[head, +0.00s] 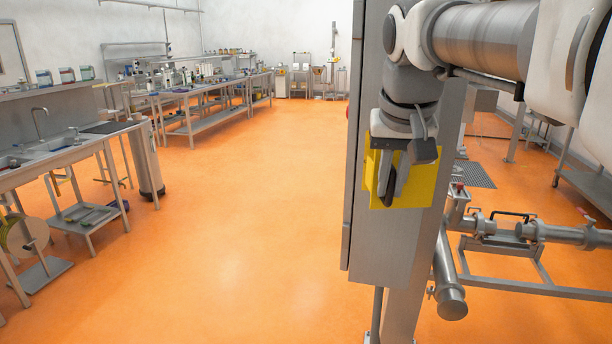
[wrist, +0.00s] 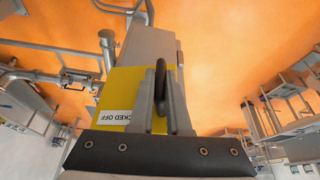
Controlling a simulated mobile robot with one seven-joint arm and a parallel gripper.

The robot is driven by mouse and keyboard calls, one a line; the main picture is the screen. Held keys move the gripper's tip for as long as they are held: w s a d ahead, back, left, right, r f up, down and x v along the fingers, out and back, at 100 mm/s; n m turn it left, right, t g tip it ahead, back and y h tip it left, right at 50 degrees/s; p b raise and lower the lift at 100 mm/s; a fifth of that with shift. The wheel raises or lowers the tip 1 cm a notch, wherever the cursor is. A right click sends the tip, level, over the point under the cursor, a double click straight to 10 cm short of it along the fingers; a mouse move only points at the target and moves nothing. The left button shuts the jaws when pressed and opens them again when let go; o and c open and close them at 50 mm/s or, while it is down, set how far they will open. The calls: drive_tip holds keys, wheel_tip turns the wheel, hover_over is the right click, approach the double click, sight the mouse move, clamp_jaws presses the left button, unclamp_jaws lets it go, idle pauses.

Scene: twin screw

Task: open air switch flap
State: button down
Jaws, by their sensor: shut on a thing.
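A yellow plate (head: 418,188) is on the front of a tall grey cabinet. I take it to be the air switch flap. In the wrist view the same yellow plate (wrist: 118,92) carries a white label with the letters "CKED OFF", upside down. A dark rounded loop (wrist: 161,66) stands out in front of the plate. My gripper (head: 393,182) is in front of the yellow plate. In the wrist view its fingers (wrist: 165,80) are shut on the dark loop. The fingers and wrist hide part of the plate, and I cannot tell how far it is tilted.
The grey cabinet (head: 360,240) stands on a post. Steel pipes and valves (head: 520,230) are close on its right. A sink bench (head: 70,165) and long worktables (head: 195,98) stand at the left. The orange floor (head: 235,220) between is clear.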

drive_tip(key=s+d+n+g+y+p, duration=0.2)
drive_tip(key=d+n+y+p, duration=0.3)
drive_tip(key=d+n, duration=1)
drive_tip(key=shift+d+g+p, duration=0.3)
drive_tip(key=shift+d+p, duration=0.3)
drive_tip(key=shift+d, duration=0.1)
drive_tip(key=c, duration=0.9)
unclamp_jaws()
drive_tip(key=p+v, duration=0.4)
drive_tip(key=v, duration=1.3)
drive_tip(key=shift+r, duration=0.3)
drive_tip(key=shift+a, duration=0.1)
